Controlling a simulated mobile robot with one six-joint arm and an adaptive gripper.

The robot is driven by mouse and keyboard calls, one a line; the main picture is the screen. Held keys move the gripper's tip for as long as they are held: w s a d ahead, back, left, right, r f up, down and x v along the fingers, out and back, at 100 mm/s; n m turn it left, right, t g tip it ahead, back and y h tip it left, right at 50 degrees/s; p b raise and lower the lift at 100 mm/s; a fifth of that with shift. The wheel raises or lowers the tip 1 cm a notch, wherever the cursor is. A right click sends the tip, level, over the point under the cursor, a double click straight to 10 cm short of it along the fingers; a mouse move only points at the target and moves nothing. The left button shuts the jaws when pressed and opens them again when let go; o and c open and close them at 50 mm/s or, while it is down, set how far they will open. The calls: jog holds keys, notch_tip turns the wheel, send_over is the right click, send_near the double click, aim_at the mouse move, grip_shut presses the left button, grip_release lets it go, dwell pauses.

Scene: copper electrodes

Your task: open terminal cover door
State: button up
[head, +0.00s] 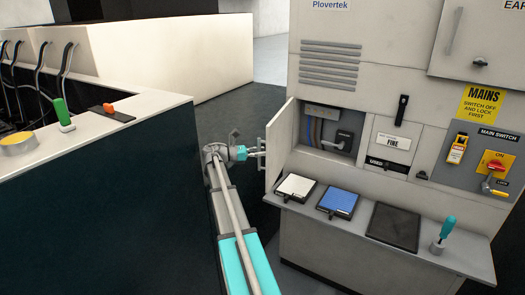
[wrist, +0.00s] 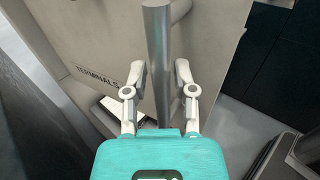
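The terminal cover door (head: 282,146) is a pale panel on the grey cabinet, swung wide open to the left of its compartment (head: 325,130). Cables and a dark connector show inside. In the wrist view the door face (wrist: 70,40) carries the label TERMINALS. Its metal bar handle (wrist: 158,60) runs between the two fingers of my gripper (wrist: 160,75). The fingers are spread, with a visible gap on each side of the bar. In the head view my gripper (head: 256,152) is at the handle on the door's outer side.
A shelf (head: 360,235) below the compartment holds a white pad (head: 297,187), a blue pad (head: 339,201), a dark mat (head: 393,227) and a teal-handled tool (head: 445,232). A dark-sided bench (head: 90,210) stands left of my arm. Dark floor lies between bench and cabinet.

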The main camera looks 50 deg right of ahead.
jog(key=shift+o, duration=0.4)
jog(key=shift+a, duration=0.1)
jog(key=shift+s, duration=0.15)
jog(key=shift+a, duration=0.1)
